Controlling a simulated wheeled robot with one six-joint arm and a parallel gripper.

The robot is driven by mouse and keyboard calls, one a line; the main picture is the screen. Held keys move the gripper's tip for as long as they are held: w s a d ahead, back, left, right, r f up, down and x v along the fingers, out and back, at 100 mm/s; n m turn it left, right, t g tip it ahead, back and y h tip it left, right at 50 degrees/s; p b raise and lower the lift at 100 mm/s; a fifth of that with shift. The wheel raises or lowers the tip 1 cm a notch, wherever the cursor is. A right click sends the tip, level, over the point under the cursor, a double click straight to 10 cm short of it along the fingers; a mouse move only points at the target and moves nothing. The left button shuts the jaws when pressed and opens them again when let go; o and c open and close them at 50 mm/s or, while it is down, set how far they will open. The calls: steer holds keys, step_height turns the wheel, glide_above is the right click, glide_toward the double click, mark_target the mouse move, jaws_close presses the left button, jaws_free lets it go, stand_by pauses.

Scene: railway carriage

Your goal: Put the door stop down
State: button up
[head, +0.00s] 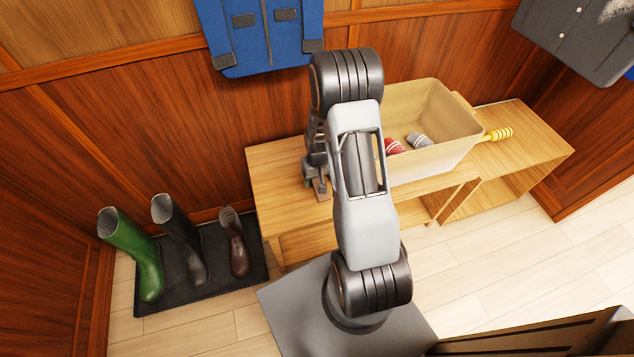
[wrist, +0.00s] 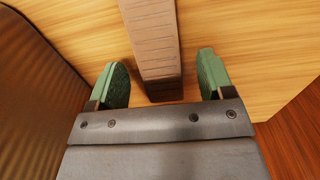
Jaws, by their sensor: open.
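The door stop is a brown, ridged, tapering block (wrist: 152,45) in the wrist view, lying on the pale wooden bench top (wrist: 235,35). My gripper (wrist: 162,68) is open, with one green finger pad on each side of the door stop's near end. A narrow gap shows between each pad and the block. In the head view my gripper (head: 317,180) is low over the left part of the bench (head: 272,165), partly hidden by my arm. A small brownish piece shows at its tips there, too small to tell apart clearly.
A cream bin (head: 440,158) holding a red-striped item (head: 395,146) and a grey one (head: 419,140) stands right of my arm. A yellow-ended item (head: 497,134) lies beside it. Several boots stand on a black mat (head: 190,289) at left. Coats hang above.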

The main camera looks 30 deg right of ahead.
steer(key=shift+f, duration=0.45)
steer(key=shift+c, duration=0.3)
steer(key=c, duration=1)
steer(key=shift+c, duration=0.2)
steer(key=shift+r, duration=0.1)
